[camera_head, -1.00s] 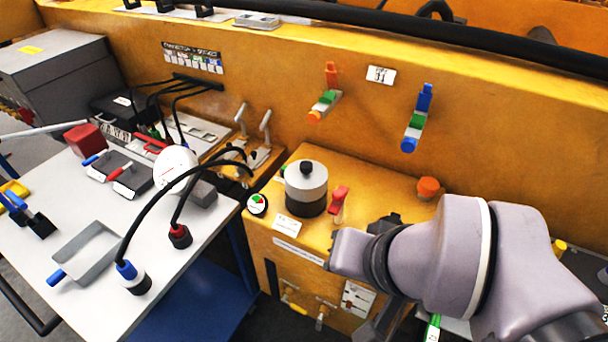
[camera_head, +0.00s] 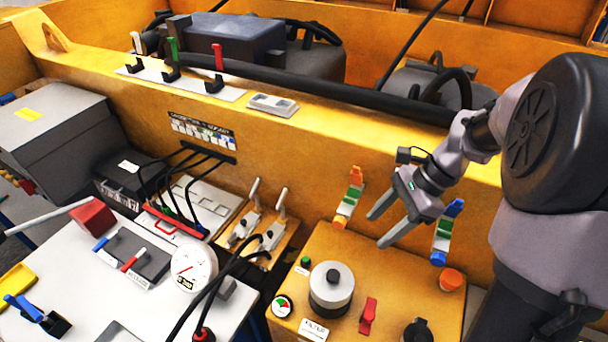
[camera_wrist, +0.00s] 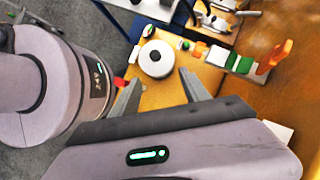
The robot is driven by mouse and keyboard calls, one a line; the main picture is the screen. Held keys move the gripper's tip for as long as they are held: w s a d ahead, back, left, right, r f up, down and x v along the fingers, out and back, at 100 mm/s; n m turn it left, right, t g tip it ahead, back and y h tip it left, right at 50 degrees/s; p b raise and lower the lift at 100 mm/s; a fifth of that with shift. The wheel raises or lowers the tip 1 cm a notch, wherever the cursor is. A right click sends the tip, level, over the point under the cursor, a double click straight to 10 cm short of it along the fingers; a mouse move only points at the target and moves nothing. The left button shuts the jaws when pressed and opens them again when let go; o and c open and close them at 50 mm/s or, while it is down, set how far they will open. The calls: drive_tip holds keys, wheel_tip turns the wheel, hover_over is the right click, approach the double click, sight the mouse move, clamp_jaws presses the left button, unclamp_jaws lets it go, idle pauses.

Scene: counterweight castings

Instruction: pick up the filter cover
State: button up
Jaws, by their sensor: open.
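The filter cover (camera_head: 331,284) is a round, pale-topped lid with a black knob, on a dark cylindrical body. It stands upright on the yellow box, behind a white label that seems to read FILTER (camera_head: 313,329). My gripper (camera_head: 378,231) is open and empty, held in the air above and behind the cover, apart from it. In the wrist view, the cover (camera_wrist: 156,59) shows beyond and roughly between the two spread fingers (camera_wrist: 158,78). No part of the gripper hides its top.
On the yellow box (camera_head: 385,272), a red switch (camera_head: 368,316), an orange button (camera_head: 451,279) and a small gauge (camera_head: 282,306) surround the cover. Two coloured levers (camera_head: 349,197) stick out from the yellow wall behind. A white table (camera_head: 110,310) with cables and instruments stands left.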

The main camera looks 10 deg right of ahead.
drive_tip(key=b, duration=0.4)
approach(334, 274)
drive_tip(key=f, duration=0.2)
drive_tip(key=a+f, duration=0.1)
drive_tip(key=shift+w, duration=0.35)
drive_tip(key=x, duration=0.1)
drive_tip(key=b+x, duration=0.1)
drive_tip(key=x, duration=0.3)
drive_tip(key=shift+s+a, duration=0.3)
drive_tip(key=shift+s, duration=0.1)
drive_tip(key=shift+w+a+f, duration=0.1)
drive_tip(key=shift+a+f, duration=0.05)
drive_tip(key=shift+f, duration=0.1)
clamp_jaws()
